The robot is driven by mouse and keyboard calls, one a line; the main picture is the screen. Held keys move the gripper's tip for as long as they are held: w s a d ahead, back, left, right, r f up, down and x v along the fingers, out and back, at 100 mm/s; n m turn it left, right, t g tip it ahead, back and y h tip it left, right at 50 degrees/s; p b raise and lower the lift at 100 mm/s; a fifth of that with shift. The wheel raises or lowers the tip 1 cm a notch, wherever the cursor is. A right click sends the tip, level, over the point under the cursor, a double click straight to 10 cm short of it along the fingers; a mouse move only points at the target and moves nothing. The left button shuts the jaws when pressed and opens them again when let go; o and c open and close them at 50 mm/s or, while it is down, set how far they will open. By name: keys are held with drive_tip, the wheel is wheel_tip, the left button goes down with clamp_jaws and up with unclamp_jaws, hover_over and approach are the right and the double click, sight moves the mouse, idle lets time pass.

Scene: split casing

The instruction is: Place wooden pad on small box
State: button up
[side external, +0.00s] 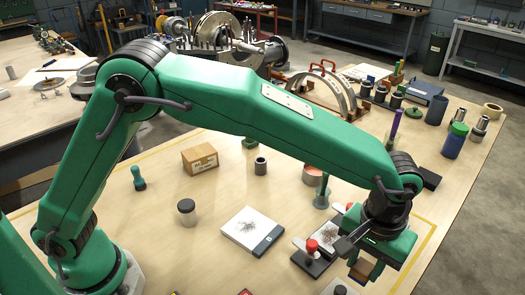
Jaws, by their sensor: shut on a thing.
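The small box (200,159) is a brown cardboard box with a pale label. It sits upright on the table, left of the middle, under the span of my green arm. My gripper (366,269) is at the lower right, pointing down, well to the right of and nearer the camera than the box. It is shut on a brown block, the wooden pad (365,267), of which only a small part shows between the dark fingers. The rest is hidden by the gripper. I cannot tell whether the pad touches the table. The top of the box is bare.
A dark-lidded jar (187,212), a green piece (138,178) and a metal cylinder (260,165) stand near the box. Large machine parts stand behind.

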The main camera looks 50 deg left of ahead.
drive_tip(key=w+a+r+n, duration=0.2)
drive_tip(key=w+a+n, duration=0.25)
drive_tip(key=a, duration=0.75)
drive_tip(key=w+a+r+n, duration=0.1)
drive_tip(key=w+a+n, duration=0.35)
drive_tip(key=a, duration=0.85)
drive_tip(key=s+a+r+n, duration=0.1)
drive_tip(key=a+n, duration=0.3)
drive_tip(key=a, duration=0.8)
drive_tip(key=s+a+r+n, duration=0.2)
drive_tip(key=s+a+n, duration=0.2)
drive_tip(key=a, duration=0.7)
drive_tip(key=shift+a, duration=0.35)
drive_tip(key=shift+a+f, duration=0.1)
hover_over(199, 151)
wheel_tip(199, 151, down, 7)
drive_tip(key=shift+s+r, duration=0.1)
drive_tip(key=shift+f, duration=2.05)
